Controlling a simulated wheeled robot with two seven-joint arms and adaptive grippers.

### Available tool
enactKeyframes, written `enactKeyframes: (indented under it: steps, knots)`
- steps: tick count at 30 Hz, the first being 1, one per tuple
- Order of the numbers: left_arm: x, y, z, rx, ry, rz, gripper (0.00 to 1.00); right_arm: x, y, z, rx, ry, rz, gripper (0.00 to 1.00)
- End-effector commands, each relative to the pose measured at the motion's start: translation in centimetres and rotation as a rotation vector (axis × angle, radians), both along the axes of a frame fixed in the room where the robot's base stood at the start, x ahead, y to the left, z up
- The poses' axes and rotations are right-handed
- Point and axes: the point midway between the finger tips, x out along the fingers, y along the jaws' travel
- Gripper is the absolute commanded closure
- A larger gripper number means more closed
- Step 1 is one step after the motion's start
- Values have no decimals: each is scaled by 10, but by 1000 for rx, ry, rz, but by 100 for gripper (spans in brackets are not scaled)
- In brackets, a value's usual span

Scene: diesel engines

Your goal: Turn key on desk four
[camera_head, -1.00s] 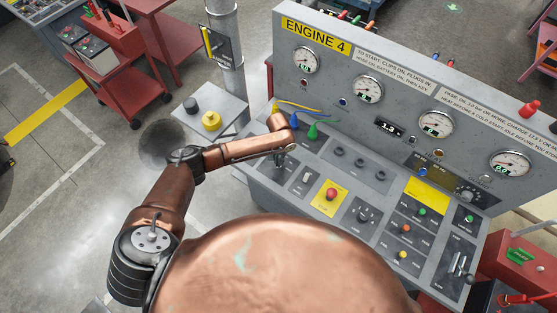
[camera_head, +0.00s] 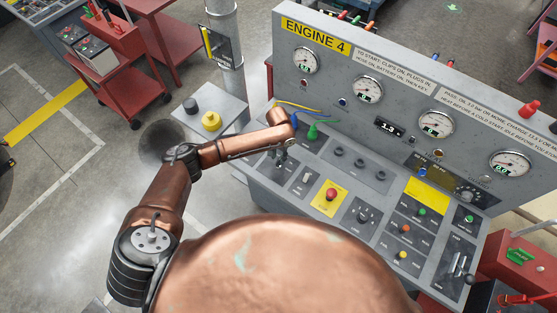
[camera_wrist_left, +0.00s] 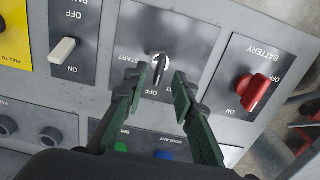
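Desk four is the grey console with the yellow "ENGINE 4" label (camera_head: 316,37). In the left wrist view, the metal key (camera_wrist_left: 158,63) stands in its switch on the panel, beside the START and OFF lettering. My left gripper (camera_wrist_left: 161,86) is open, its two green-padded fingers to either side of and just short of the key, with a gap between them. In the head view the left gripper (camera_head: 281,154) is low over the left part of the desk, and the key cannot be made out there. My right gripper is not in view.
A red battery switch (camera_wrist_left: 257,91) sits close to the right of the key in the wrist view, and a white toggle (camera_wrist_left: 63,50) to the left. A red stop button (camera_head: 331,195) is on the desk. Green (camera_head: 313,129) and other plugs with cables stand behind my gripper.

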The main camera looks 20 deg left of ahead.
Motion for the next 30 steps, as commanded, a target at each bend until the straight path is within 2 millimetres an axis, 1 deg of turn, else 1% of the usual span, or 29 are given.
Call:
enactKeyframes:
  steps: [1, 6, 9, 12, 18, 30]
  knots:
    - [1, 0, 12, -2, -2, -1, 75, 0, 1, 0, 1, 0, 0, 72]
    - [1, -1, 48, -2, -2, -2, 75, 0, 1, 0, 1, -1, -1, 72]
    - [1, 0, 65, -1, -3, 0, 75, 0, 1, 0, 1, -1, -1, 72]
    - [1, 0, 77, -1, -3, 0, 75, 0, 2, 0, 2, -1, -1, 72]
    - [0, 0, 86, -1, 0, 0, 75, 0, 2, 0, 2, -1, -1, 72]
    - [0, 0, 86, 0, 0, 0, 75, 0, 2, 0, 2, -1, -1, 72]
